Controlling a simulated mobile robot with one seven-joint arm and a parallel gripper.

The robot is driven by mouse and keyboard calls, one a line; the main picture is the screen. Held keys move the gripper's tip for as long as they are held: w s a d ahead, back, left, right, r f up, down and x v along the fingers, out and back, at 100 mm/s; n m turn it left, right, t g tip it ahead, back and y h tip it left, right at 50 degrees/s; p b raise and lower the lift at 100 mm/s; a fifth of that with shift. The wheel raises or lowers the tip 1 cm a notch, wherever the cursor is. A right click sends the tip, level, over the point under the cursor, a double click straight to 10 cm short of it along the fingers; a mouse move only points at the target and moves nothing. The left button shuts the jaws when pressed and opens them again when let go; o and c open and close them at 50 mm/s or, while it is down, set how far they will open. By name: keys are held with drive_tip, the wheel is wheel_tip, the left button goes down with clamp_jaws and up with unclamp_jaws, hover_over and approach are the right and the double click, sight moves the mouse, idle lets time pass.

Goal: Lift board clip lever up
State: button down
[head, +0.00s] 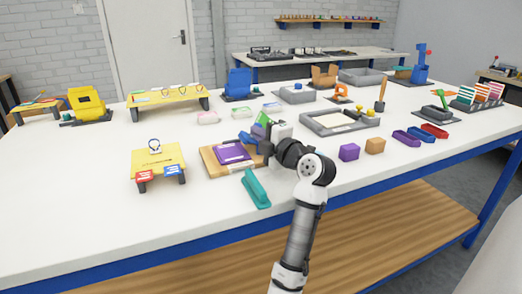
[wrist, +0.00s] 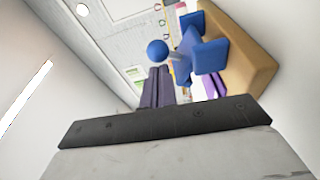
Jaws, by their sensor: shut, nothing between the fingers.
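The board (head: 208,160) is a tan wooden slab lying on the white table, with a purple sheet (head: 232,153) on it. The wrist view shows the board's tan edge (wrist: 248,68) and a blue clip (wrist: 210,56) on it. The clip's lever ends in a round blue knob (wrist: 157,50) on a short pale stem.
A teal handle-shaped piece (head: 256,188) lies in front of the board. A yellow stand (head: 158,158) is to its left. Purple (head: 349,152) and tan (head: 375,146) blocks lie to the right of my arm. The table's left front is clear.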

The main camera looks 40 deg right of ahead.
drive_tip(key=shift+s+d+f+b, duration=0.15)
drive_tip(key=shift+d+b, duration=0.9)
drive_tip(key=shift+b, duration=1.45)
drive_tip(key=shift+d+b, duration=0.2)
drive_tip(key=shift+b, duration=0.1)
drive_tip(key=shift+s, duration=0.2)
